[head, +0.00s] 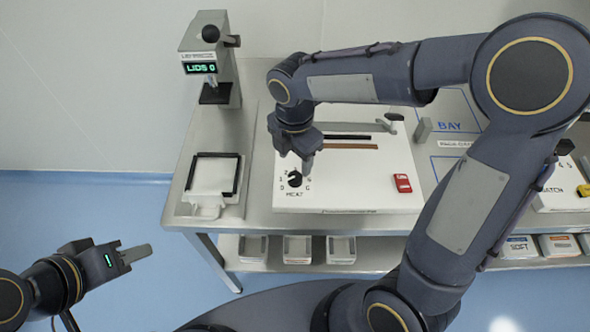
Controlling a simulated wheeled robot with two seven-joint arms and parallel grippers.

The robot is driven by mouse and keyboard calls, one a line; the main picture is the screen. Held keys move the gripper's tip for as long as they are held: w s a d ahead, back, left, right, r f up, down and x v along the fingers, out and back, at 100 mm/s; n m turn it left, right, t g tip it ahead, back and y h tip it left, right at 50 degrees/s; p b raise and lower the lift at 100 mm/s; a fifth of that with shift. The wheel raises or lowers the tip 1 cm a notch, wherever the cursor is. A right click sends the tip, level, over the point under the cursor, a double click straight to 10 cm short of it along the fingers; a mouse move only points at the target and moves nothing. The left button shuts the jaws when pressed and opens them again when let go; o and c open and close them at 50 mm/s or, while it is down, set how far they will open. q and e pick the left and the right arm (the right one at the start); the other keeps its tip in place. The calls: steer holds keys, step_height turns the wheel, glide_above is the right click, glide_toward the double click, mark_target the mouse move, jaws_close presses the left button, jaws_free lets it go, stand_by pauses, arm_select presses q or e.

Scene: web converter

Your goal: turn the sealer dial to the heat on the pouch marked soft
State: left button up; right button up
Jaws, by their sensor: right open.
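The sealer (350,190) is a white box on the steel bench. Its black round dial (295,179) is near the front left corner, above the word HEAT, with small marks around it. The marks and the pointer are too small to read surely. My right gripper (306,168) is over the dial, pointing down, with its jaws open; whether it touches the dial I cannot tell. My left gripper (136,254) is empty over the floor at lower left; its jaw gap is unclear. A pack marked SOFT (517,247) is on the lower shelf at right, its heat marking not readable.
A red switch (402,183) is on the sealer's right front. A press reading LIDS 0 (200,68) stands at back left, with a white tray (212,177) before it. White bins (298,248) line the lower shelf. A blue-outlined bay (446,165) is partly behind my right arm.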

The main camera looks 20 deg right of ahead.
mark_target(295, 176)
step_height(295, 176, down, 6)
steer(key=shift+f, duration=0.1)
steer(key=shift+c, duration=0.4)
steer(key=c, duration=0.9)
